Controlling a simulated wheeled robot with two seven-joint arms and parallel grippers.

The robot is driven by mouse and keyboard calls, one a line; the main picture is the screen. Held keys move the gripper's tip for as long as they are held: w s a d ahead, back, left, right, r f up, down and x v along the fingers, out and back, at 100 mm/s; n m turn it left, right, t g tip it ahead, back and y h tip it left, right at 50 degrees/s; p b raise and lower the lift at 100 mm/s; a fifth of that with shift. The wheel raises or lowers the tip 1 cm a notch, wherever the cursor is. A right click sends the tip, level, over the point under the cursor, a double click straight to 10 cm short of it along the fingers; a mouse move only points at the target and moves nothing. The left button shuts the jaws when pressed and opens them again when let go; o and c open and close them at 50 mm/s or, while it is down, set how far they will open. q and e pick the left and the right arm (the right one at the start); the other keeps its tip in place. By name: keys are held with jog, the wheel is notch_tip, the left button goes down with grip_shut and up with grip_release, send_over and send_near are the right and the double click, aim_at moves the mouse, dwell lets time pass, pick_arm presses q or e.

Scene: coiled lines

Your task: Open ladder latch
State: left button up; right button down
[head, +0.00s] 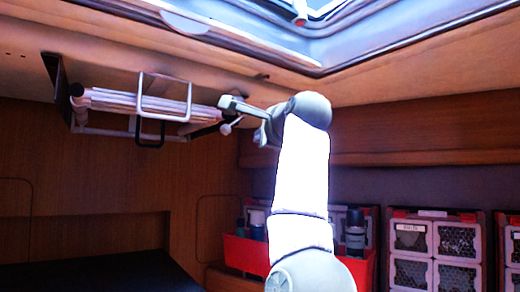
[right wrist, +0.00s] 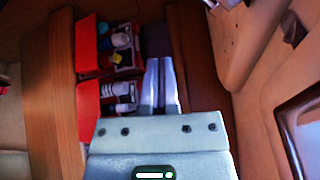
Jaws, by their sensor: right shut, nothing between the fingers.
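The folded ladder (head: 105,98), with pale rungs or rails and dark end pieces, hangs under the ceiling at the upper left of the head view. A white-and-dark wire loop (head: 163,76) goes around its middle. A small white knob (head: 226,129), possibly part of the latch, shows by the ladder's right end. My right gripper (head: 228,103) is just above that knob in the picture; I cannot tell whether they touch. In the right wrist view its fingers (right wrist: 161,75) are together and empty. The ladder does not show clearly there. My left gripper is not in view.
A framed roof hatch (head: 365,40) opens above right. Red bins (head: 243,253) with bottles stand low behind my right arm. Red-and-white crates (head: 438,245) stand at the lower right. A wooden wall (head: 90,165) is behind the ladder. The space below the ladder looks clear.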

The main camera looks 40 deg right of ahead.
jog(key=s, duration=0.2)
jog(key=shift+s+a+r, duration=0.1)
jog(key=shift+s+r, duration=0.25)
